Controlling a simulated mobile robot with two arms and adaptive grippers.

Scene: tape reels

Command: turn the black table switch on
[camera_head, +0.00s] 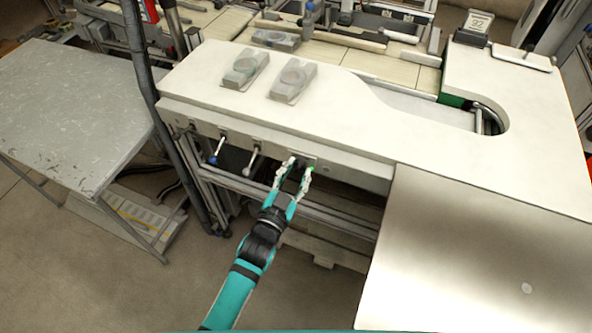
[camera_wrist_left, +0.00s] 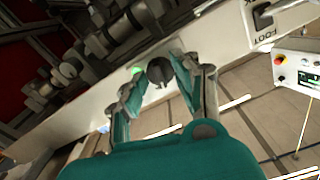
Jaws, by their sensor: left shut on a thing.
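The black table switch (camera_wrist_left: 159,70) is a round dark knob on the pale front panel of the table, seen between my fingers in the left wrist view. A small green light (camera_wrist_left: 136,70) glows beside it. My left gripper (camera_wrist_left: 158,74) has one finger on each side of the knob and is shut on it. In the head view my left gripper (camera_head: 301,168) reaches up to the table's front edge; the fingers mostly hide the switch there, and green shows by the right fingertip. The knob's exact angle is hard to tell. My right gripper is not in view.
The white table (camera_head: 330,130) has two grey reel-like parts (camera_head: 292,80) on top. A metal plate (camera_head: 480,250) stands right, a grey side table (camera_head: 75,110) left. "FOOT" labels another switch (camera_wrist_left: 262,16).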

